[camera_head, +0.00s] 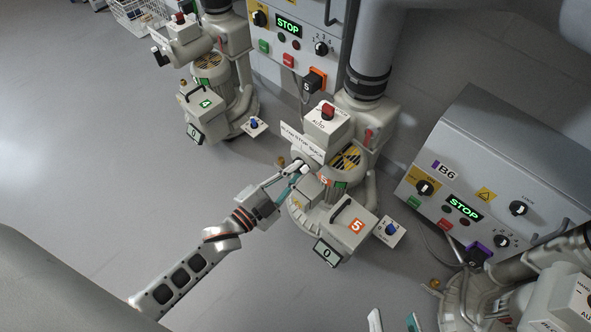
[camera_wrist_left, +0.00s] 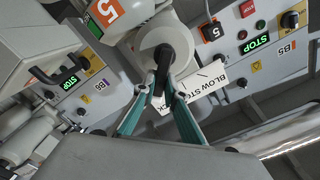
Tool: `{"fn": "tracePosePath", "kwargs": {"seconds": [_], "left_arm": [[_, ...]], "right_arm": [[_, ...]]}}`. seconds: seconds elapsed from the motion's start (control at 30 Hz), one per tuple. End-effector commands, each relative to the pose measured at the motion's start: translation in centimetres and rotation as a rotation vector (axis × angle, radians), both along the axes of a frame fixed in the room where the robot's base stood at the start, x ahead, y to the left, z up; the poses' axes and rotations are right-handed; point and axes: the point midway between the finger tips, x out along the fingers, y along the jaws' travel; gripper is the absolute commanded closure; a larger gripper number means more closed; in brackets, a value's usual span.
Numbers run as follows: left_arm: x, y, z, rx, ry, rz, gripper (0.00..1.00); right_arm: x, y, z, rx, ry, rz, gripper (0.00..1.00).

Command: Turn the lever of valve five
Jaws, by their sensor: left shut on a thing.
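Blower unit five (camera_head: 345,205), marked with orange 5 labels, stands in the middle of the head view with its display reading 0. My left gripper (camera_head: 300,172) reaches its left side, where the lever is mostly hidden in the head view. In the left wrist view, the black lever (camera_wrist_left: 162,58) sits on a round pale hub (camera_wrist_left: 165,40). My left gripper (camera_wrist_left: 162,92) is shut on the lever, with its teal fingers converging at the lever's lower end.
A white sign (camera_head: 302,142) hangs close above the left gripper. Another blower (camera_head: 205,100) marked 4 stands at the upper left. Control box B6 (camera_head: 485,180) is at the right, showing STOP. Grey floor (camera_head: 90,150) is clear on the left.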

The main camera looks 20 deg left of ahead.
Motion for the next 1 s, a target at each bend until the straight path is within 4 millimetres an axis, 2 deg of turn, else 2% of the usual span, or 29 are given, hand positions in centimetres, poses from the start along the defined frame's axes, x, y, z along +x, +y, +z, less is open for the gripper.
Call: {"fn": "tracePosePath", "kwargs": {"seconds": [0.37,0.4,0.47,0.83,1.0], "left_arm": [[-0.1,0.1,-0.2,0.006,0.002,0.001,1.0],[-0.1,0.1,-0.2,0.006,0.002,0.001,0.86],[-0.1,0.1,-0.2,0.006,0.002,0.001,0.72],[-0.2,0.1,-0.1,0.005,0.0,0.001,0.72],[-1.9,0.7,-0.2,0.006,0.002,0.001,0.72]], "right_arm": [[0.0,0.0,0.0,0.005,0.003,-0.006,0.6],[0.1,0.0,0.0,0.004,0.003,-0.006,0.6],[0.1,0.0,0.0,0.004,0.003,-0.006,0.6],[-0.2,0.1,-0.1,0.002,0.007,0.0,0.6],[-0.1,0.1,-0.1,0.002,0.005,-0.001,0.6]]}}
